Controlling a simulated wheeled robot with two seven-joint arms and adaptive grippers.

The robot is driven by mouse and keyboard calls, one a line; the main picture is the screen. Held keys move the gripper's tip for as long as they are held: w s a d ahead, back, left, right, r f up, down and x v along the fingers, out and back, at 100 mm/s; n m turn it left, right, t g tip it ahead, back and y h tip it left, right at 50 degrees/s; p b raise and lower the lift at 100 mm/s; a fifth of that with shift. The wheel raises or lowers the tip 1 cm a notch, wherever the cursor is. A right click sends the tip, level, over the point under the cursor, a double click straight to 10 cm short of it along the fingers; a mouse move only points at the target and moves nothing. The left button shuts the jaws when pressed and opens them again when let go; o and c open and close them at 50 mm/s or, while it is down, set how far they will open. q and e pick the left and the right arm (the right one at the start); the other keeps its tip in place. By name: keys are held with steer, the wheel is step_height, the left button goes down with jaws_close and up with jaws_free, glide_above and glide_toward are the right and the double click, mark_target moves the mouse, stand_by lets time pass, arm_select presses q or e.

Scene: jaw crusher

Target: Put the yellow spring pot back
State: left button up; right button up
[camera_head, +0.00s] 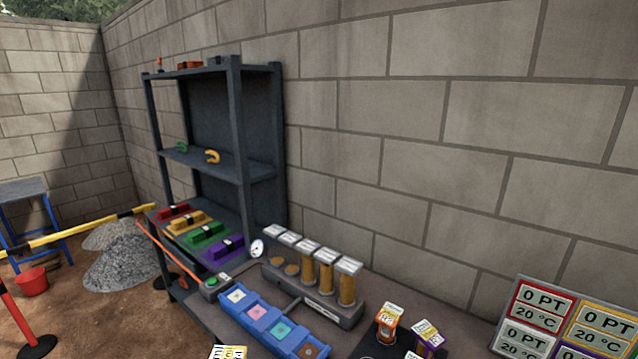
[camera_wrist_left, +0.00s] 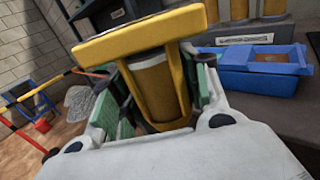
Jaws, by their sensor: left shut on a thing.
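The yellow spring pot (camera_wrist_left: 140,38) fills the middle of the left wrist view, with a flat yellow top and an amber cylinder in its frame. My left gripper (camera_wrist_left: 158,98) is shut on it, green pads on both sides, and the pot looks tilted in that view. In the head view a yellow and white label (camera_head: 228,352) shows at the bottom edge, probably the held pot's top; the gripper is hidden there. An orange pot (camera_head: 388,322) and a purple pot (camera_head: 428,337) stand on a dark mat. My right gripper is in neither view.
A blue tray (camera_head: 262,324) with several coloured squares lies in front of a grey rack (camera_head: 325,305) of capped tubes. The dark shelf (camera_head: 240,165) holds coloured blocks. A sign board (camera_head: 545,310) stands at the right.

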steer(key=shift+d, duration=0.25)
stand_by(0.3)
arm_select(q)
steer(key=shift+w, duration=0.15)
